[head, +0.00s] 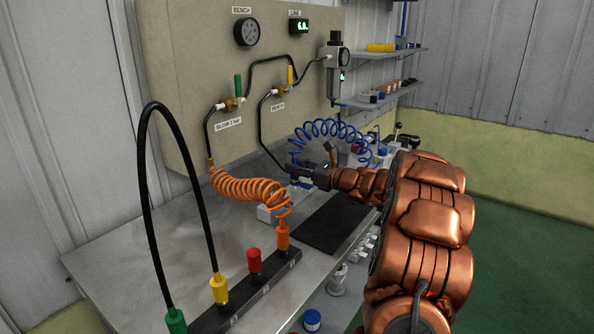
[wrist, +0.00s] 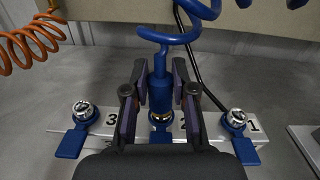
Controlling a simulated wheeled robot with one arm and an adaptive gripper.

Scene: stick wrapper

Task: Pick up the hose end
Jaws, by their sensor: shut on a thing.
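The hose end (wrist: 160,92) is a blue cylinder on a blue coiled hose (wrist: 178,37), upright in the middle of the wrist view. My gripper (wrist: 160,100) is shut on it, with one dark finger on each side. A brassy ring shows at its lower end, over the middle of a pale block (wrist: 102,122) near the number 2. I cannot tell whether it is seated there or just above. In the head view my gripper (head: 322,174) is at the back of the bench, below the blue coil (head: 330,127); the hose end is not clear there.
Silver fittings with blue tabs stand at 3 (wrist: 83,112) and 1 (wrist: 236,117). An orange coiled hose (head: 246,187) hangs left of my gripper. A black hose (head: 143,170) arches at the left. A dark mat (head: 335,222) lies on the bench.

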